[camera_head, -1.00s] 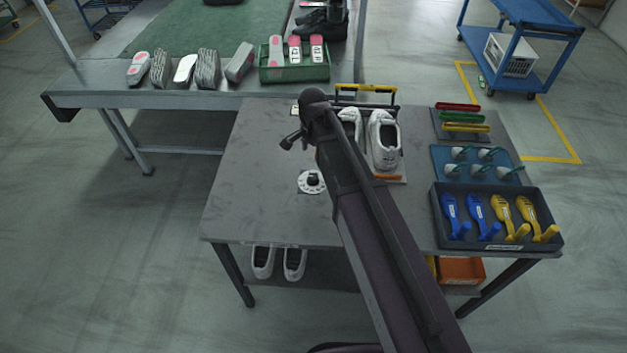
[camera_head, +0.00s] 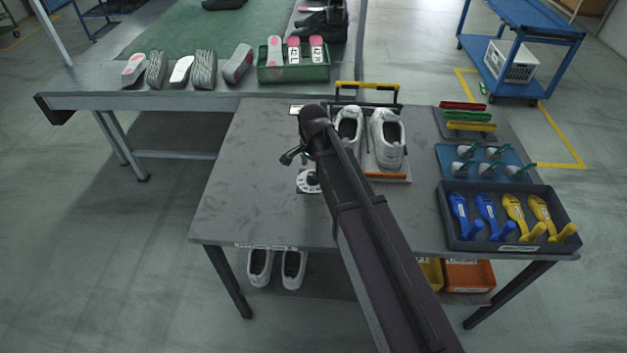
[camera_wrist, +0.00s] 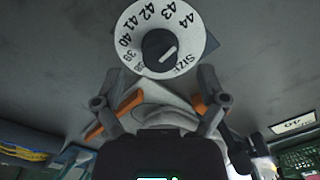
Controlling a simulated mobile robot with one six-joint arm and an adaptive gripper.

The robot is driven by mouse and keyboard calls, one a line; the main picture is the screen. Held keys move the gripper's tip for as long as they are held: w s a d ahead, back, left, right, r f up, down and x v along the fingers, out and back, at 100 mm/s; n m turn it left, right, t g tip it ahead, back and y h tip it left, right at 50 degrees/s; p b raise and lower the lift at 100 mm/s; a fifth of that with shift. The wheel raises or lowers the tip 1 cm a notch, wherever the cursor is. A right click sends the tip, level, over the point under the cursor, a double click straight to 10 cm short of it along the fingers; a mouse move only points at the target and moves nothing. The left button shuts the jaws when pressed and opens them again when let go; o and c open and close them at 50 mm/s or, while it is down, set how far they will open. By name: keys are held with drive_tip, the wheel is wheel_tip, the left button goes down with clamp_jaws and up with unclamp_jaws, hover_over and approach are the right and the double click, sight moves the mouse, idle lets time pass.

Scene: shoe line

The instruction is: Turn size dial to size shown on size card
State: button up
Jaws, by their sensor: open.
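The size dial (camera_wrist: 186,22) is a white disc with black size numbers and a dark central knob (camera_wrist: 160,47), at the top middle of the wrist view. The knob's white mark slants toward the upper right; the exact size it points at is unclear. In the head view the dial (camera_head: 306,183) lies on the grey table, partly covered by my arm. A white size card (camera_wrist: 292,124) appears upside down at the right of the wrist view and seems to read 40. It also shows small at the table's back (camera_head: 296,109).
White shoes (camera_head: 386,140) stand on a board right of my arm. A dark tray (camera_head: 560,241) of blue and yellow tools, a blue tray (camera_head: 445,165) and coloured bars (camera_head: 468,126) line the table's right side. The table's left (camera_head: 240,190) is clear.

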sight(313, 175)
drive_tip(key=shift+f+b, duration=1.2)
drive_tip(key=shift+f, duration=0.35)
drive_tip(key=c, duration=1.2)
